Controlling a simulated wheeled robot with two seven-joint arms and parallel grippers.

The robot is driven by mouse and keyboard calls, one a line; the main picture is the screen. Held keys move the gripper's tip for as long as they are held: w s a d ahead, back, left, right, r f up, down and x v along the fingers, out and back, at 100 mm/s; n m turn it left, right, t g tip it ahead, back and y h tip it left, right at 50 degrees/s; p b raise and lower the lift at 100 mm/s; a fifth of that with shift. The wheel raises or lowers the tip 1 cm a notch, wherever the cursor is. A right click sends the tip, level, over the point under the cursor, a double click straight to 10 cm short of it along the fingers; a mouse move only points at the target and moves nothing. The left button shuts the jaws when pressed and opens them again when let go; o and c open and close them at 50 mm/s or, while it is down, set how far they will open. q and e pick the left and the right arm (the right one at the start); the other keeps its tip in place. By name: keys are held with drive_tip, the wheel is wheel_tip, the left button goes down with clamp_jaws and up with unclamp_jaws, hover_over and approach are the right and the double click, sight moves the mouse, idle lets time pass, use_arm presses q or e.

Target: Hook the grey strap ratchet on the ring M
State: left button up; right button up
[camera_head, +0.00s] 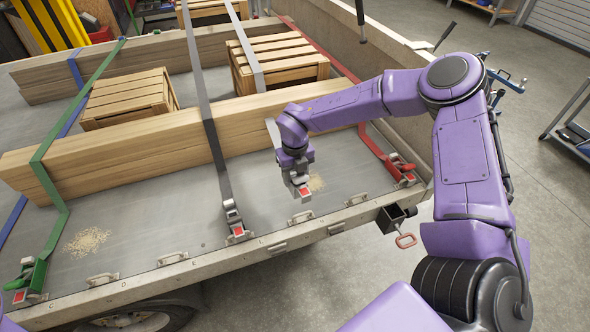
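A grey strap (272,131) comes over the wooden beam behind my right wrist. My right gripper (299,181) points down above the trailer bed and appears shut on this strap's grey ratchet (303,191), which has a red patch. The fingers and much of the ratchet are too small to make out. A second grey strap ends in another ratchet (235,222) at the trailer's edge. Metal rings line that edge, one (357,199) to the right of the held ratchet; I cannot read which is M. A purple part of my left arm shows at the lower left corner, without its gripper.
Long wooden beams (110,150) and wooden crates (130,97) lie on the bed. A green ratchet (32,274) is at the left and a red one (402,172) at the right. A hitch tube (391,217) juts out below the edge. Bare bed lies between the ratchets.

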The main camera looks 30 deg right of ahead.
drive_tip(key=shift+f+b, duration=3.7)
drive_tip(key=shift+f, duration=1.1)
drive_tip(key=o, duration=1.4)
drive_tip(key=shift+c, duration=0.2)
wheel_tip(320, 180, up, 11)
drive_tip(key=shift+f+b, duration=0.15)
drive_tip(key=shift+b, duration=0.15)
